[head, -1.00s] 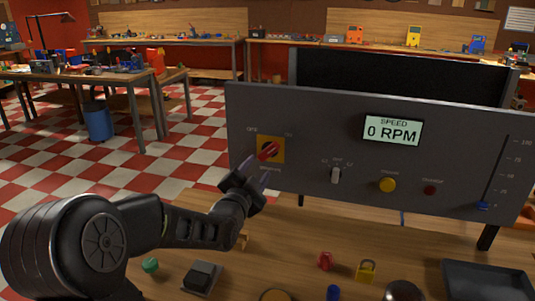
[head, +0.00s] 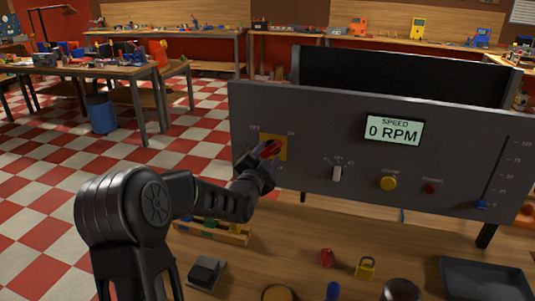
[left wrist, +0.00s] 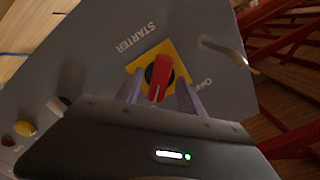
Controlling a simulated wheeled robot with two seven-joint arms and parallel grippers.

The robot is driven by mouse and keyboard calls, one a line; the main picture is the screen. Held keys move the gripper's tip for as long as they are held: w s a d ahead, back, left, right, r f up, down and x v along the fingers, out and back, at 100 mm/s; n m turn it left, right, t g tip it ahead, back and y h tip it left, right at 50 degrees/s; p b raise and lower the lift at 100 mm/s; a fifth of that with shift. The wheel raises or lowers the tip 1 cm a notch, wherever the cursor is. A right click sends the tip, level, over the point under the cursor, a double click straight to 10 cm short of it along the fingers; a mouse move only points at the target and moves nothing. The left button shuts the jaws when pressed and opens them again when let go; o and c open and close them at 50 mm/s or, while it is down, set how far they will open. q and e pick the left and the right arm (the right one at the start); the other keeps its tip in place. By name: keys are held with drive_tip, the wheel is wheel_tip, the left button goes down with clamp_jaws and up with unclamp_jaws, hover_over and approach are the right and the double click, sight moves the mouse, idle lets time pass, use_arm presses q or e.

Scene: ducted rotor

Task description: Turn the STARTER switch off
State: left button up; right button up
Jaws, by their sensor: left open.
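The STARTER switch is a red knob (head: 271,148) on a yellow plate on the grey control panel (head: 330,120). OFF is printed at its upper left and ON at its upper right; the knob's handle slants toward ON. My left gripper (head: 263,160) is at the switch and hides its lower part. In the left wrist view, the red knob (left wrist: 161,78) stands between the two open purple fingers of the left gripper (left wrist: 158,90). I cannot tell whether the fingers touch it. My right gripper is not in view.
The panel also has a speed display (head: 393,130) reading 0 RPM, a small selector (head: 337,173), a yellow button (head: 388,183), a red button (head: 430,188) and a blue slider (head: 482,204). Padlocks (head: 365,267) and a black tray (head: 485,278) lie on the bench in front.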

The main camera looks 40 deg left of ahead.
use_arm(q)
drive_tip(key=shift+c, duration=0.2)
clamp_jaws()
idle(0.4)
